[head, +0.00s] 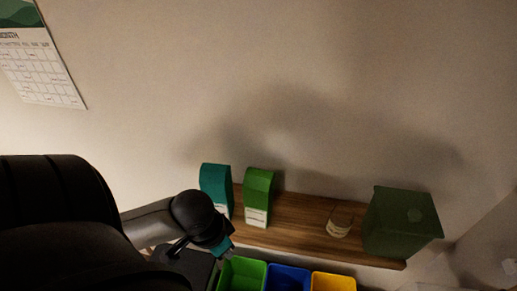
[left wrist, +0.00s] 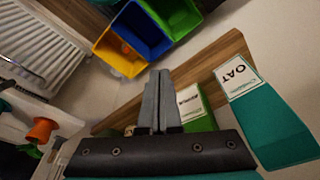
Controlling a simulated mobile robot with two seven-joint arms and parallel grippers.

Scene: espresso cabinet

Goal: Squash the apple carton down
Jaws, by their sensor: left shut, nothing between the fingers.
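The apple carton appears to be the green carton (head: 259,190), which stands upright and uncrushed on the wooden shelf, with a white label low on its front. My left gripper (head: 226,248) is shut and empty, in front of the shelf and below the cartons in the head view. Its two grey fingers (left wrist: 158,78) lie together in the left wrist view. My right gripper is not in view.
A teal carton (head: 215,188), labelled OAT in the left wrist view (left wrist: 265,120), stands left of the green one. The shelf (head: 295,213) also holds a small pale object (head: 340,225) and a dark green box (head: 398,225). Green (head: 240,274), blue (head: 288,279) and yellow (head: 333,282) bins sit below.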

